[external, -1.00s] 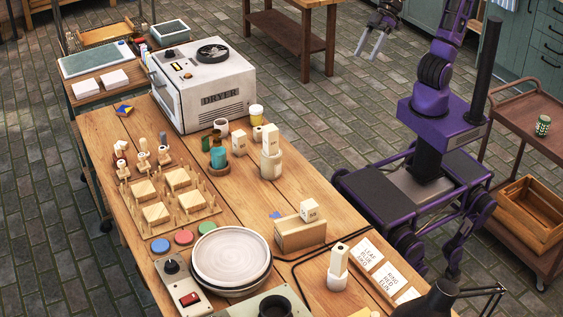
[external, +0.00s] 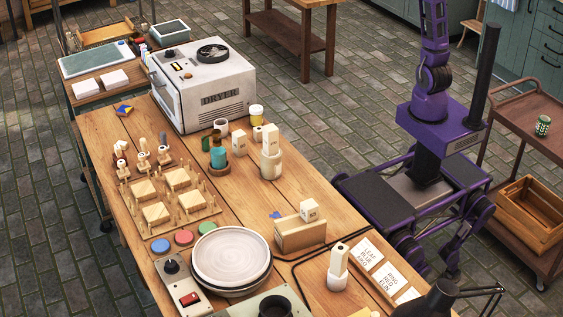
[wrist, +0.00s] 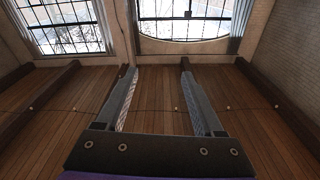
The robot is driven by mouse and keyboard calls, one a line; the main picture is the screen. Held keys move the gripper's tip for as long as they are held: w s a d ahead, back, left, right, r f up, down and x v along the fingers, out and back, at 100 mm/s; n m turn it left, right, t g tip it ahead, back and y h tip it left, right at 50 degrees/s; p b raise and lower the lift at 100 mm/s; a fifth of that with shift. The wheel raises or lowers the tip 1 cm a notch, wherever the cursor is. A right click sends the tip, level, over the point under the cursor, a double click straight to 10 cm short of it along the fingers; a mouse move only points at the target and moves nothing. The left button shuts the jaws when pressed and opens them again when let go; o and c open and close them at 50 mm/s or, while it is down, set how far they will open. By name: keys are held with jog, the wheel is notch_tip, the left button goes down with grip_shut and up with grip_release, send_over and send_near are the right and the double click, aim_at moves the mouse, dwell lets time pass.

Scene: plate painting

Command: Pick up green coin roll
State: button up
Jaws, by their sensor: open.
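No object is plainly a green coin roll. A small green patterned cylinder (external: 543,125) stands upright on the brown cart at the right. A darker green round piece (external: 207,144) stands on the worktable, partly hidden behind a teal bottle. I cannot tell which of them is the coin roll. My gripper (wrist: 157,70) is open and empty in the wrist view, its two fingers apart, facing windows and wooden planks. It is outside the external view; my purple arm leaves that picture at the top.
The brown cart (external: 510,98) stands right of my base, with a wooden crate (external: 530,215) on its lower shelf. The worktable (external: 335,215) left of my base is crowded with a dryer (external: 205,85), a round wheel plate (external: 231,253), blocks and bottles. Bare brick floor lies behind me.

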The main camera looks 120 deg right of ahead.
jog(key=s+a+r+t, duration=0.2)
jog(key=s+a+r, duration=0.1)
jog(key=r, duration=0.3)
jog(key=s+a+r+t, duration=0.1)
jog(key=s+a+r, duration=0.1)
jog(key=a+r, duration=0.3)
jog(key=w+f+m+g+b, duration=0.1)
jog(key=w+f+m+g, duration=0.2)
jog(key=w+f, duration=0.6)
jog(key=m+g+b, duration=0.2)
jog(key=m+g, duration=0.4)
jog(key=m, duration=2.6)
send_over(206, 143)
jog(key=s, duration=1.8)
notch_tip(206, 143, down, 72)
jog(key=shift+h, duration=0.3)
jog(key=x, duration=1.7)
jog(key=shift+r, duration=0.3)
